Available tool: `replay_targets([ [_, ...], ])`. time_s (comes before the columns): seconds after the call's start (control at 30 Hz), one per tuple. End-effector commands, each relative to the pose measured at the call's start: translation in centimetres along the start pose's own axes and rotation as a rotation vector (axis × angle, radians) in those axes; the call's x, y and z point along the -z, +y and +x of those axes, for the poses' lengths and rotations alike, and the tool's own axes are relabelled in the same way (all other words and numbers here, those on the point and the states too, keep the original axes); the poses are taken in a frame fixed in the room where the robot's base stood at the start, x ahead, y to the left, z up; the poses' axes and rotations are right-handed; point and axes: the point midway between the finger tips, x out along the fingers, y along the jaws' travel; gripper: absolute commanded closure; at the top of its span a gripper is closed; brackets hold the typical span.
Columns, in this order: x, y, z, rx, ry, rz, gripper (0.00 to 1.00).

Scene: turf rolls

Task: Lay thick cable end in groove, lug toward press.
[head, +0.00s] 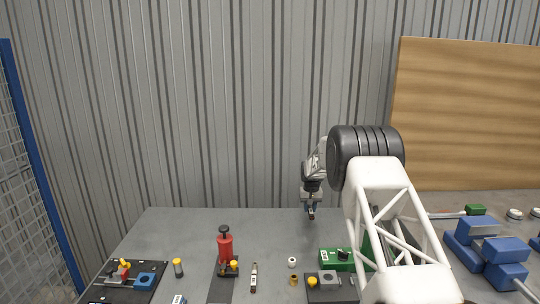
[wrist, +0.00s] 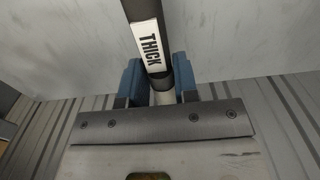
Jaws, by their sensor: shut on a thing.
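My gripper (head: 311,209) is raised above the back of the grey bench in the head view. In the wrist view its blue fingers (wrist: 160,86) are shut on the thick cable end (wrist: 150,40), a black cable with a white label reading THICK. A paler round section of it shows between the fingers; I cannot tell whether this is the lug. A red upright device with a black top (head: 225,248), possibly the press, stands on a dark strip at the front left, apart from my gripper. I cannot make out the groove for certain.
A black board (head: 110,295) with small parts is at the front left. Blue blocks (head: 477,236) are at right. The bench's back left is clear.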

Motion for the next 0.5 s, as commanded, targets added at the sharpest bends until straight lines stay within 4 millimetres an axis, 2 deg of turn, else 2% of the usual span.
replay_targets([
  [0.5,-0.62,-0.51,-0.24,0.0,0.0,-0.001,1.0],
])
